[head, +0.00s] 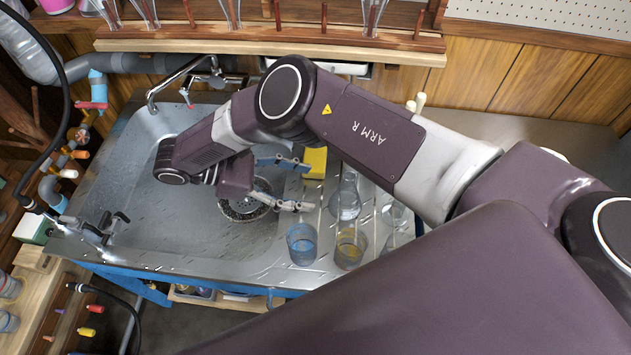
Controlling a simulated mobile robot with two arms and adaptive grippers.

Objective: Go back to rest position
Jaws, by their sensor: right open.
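My right arm reaches in from the right across the picture and bends down over the metal sink (165,225). My right gripper (308,187) is at the sink's right side, its two fingers spread apart with nothing seen between them. The fingers point right, toward a clear glass flask (346,197) on the ribbed drainboard. The upper finger is near a yellow sponge (315,163). The lower finger is above a beaker with bluish contents (302,246) in the picture. My left gripper does not show.
A beaker with yellowish contents (350,250) stands beside the bluish one, with more clear glassware partly hidden by my arm. A round mesh-like metal piece (245,205) lies under the gripper. A faucet (165,88) rises behind the sink. A wooden shelf (270,44) runs along the back.

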